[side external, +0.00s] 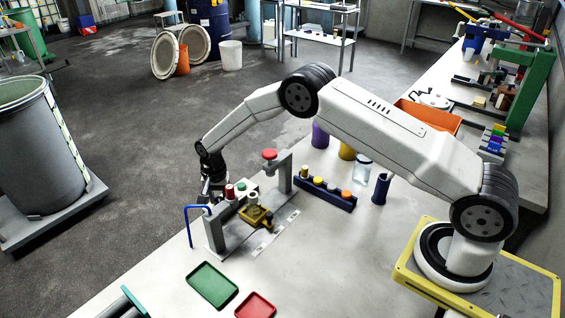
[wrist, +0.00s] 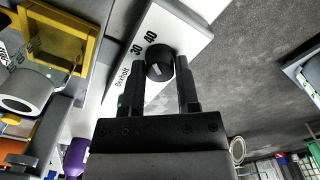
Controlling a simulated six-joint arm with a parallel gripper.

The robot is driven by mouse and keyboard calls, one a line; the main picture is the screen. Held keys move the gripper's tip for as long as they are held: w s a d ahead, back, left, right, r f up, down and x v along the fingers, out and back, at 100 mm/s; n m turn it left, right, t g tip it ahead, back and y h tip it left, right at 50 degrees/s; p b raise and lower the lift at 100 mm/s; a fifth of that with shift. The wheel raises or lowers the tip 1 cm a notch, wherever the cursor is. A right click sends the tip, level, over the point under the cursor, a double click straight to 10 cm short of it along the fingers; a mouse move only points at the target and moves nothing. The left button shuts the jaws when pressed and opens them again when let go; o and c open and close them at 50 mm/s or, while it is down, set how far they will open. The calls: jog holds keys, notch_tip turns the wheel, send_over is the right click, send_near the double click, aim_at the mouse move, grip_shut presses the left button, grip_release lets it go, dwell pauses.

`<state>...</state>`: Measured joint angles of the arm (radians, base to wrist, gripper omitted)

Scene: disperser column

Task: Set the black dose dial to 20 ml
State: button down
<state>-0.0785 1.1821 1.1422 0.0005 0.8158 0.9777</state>
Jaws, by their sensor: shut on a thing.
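The black dose dial (wrist: 160,60) is on a pale panel (wrist: 185,22) in the wrist view. The numbers 30 and 40 show beside it; a 20 mark is not visible. A light pointer mark shows on the dial's face, on the side toward my gripper; its exact setting cannot be told. My gripper (wrist: 160,74) has one finger on each side of the dial and is shut on it. In the side external view my gripper (side external: 212,188) is at the left of the disperser column (side external: 214,232), and the dial is hidden there.
A blue bent tube (side external: 189,228) stands close to my gripper. A yellow holder (side external: 256,217) and a red-topped post (side external: 269,155) are to the right. A green tray (side external: 212,286) and a red tray (side external: 255,305) lie in front. A rack of bottles (side external: 328,193) stands behind.

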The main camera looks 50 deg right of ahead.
aim_at(219, 199)
jog(key=shift+n, duration=0.5)
jog(key=shift+c, duration=1.7)
grip_release()
jog(key=shift+r, duration=0.15)
jog(key=shift+r, duration=3.75)
